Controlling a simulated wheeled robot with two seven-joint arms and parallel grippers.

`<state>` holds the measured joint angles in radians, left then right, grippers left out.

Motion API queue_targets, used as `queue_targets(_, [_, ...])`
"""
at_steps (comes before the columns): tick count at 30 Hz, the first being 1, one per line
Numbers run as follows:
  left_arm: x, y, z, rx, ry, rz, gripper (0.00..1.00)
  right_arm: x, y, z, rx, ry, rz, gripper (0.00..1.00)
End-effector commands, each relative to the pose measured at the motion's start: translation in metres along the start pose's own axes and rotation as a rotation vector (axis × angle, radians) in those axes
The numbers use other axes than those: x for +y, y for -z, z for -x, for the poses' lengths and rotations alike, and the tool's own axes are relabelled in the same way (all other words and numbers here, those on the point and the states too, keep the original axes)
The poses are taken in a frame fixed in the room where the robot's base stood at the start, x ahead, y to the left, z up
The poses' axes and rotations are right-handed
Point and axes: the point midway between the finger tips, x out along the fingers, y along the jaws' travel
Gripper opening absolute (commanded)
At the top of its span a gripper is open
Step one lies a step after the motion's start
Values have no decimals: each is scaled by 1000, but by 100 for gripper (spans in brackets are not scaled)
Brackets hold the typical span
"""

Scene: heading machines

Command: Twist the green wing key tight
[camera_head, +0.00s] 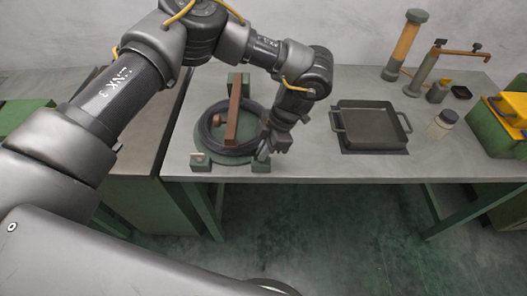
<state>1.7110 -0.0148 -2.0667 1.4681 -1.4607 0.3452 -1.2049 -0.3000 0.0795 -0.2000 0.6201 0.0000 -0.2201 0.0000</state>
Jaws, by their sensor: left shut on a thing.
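A round green fixture (212,148) stands near the front edge of the grey bench and holds a dark coiled ring (209,130). A brown bar (233,112) crosses above the ring. A small green block (260,167) sits at the fixture's front right. My left gripper (263,153) points down at the top of this block and is shut on the wing key there. The key is small and mostly hidden by the fingers, so its angle cannot be told. My right gripper is not in view.
Another green block (201,167) sits at the fixture's front left. A dark square pan (371,122) with handles stands to the right. Further right are a jar (443,121), an orange cylinder (405,44) and a green-and-yellow box (500,125). The bench front between fixture and pan is clear.

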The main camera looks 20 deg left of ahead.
Motion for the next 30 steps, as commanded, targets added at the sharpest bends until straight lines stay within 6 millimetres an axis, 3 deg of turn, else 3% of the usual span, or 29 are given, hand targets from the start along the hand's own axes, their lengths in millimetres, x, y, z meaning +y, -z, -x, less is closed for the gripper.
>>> queue_targets(1, [-5, -1, -8, 8, -4, -43, 0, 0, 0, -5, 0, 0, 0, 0])
queue_targets(12, [-6, 0, -8, 6, -82, -236, 0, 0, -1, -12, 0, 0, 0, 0])
queue_targets(30, [-6, 0, -7, 5, -105, -295, 0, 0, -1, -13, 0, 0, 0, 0])
